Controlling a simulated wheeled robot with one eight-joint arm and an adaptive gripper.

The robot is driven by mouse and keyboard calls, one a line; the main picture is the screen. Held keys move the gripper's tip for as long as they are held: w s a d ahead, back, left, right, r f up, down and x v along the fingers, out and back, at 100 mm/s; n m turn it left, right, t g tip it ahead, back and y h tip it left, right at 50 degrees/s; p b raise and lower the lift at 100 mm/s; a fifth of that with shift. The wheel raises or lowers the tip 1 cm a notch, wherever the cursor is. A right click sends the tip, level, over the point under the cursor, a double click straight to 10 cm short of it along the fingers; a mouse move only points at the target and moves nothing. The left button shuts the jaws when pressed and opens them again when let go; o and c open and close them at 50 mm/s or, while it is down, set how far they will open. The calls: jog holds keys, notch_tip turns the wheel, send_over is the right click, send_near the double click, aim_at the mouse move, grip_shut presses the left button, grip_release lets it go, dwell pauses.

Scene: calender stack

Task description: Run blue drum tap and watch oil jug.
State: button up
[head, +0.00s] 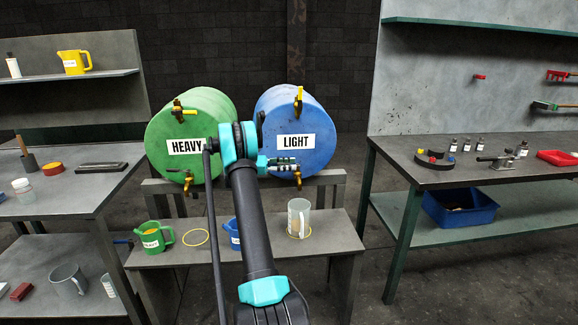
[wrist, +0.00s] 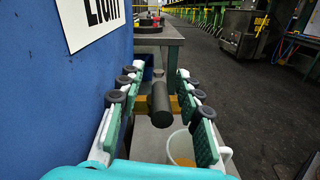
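The blue drum (head: 275,115), labelled LIGHT, lies on its side on a stand. Its lower brass tap (head: 298,178) is partly hidden by my gripper in the head view. In the wrist view a dark cylindrical handle (wrist: 162,104) is in front of the brass tap body. My gripper (wrist: 160,90) is open, with one finger either side of the handle and gaps visible. The clear oil jug (head: 305,214) stands upright below the tap, inside a yellow ring. Amber oil shows in the jug (wrist: 178,140) in the wrist view. I cannot make out a stream.
A green drum (head: 190,125), labelled HEAVY, is to the left. A green jug (head: 152,236), an empty yellow ring (head: 195,237) and a blue jug (head: 233,232), partly behind my arm, are on the low bench (head: 330,245). Work tables stand left and right (head: 400,165).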

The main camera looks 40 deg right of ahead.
jog(key=v, duration=1.2)
dwell(0.5)
jog(key=s+a+m+t+y, duration=0.3)
jog(key=s+a+t+y, duration=0.45)
jog(key=s+a, duration=0.7)
jog(key=s+a+f+m+t+y, duration=0.2)
jog(key=s+a+f+m+y, duration=0.1)
jog(key=s+a, duration=0.7)
jog(key=s+a+f+m+t+y, duration=0.3)
jog(key=s+a+f+y, duration=0.2)
jog(key=s+a, duration=0.6)
jog(key=s, duration=0.4)
jog(key=shift+a+f+m+t, duration=0.25)
jog(key=shift+f+m+t, duration=0.1)
jog(key=shift+f+m, duration=0.05)
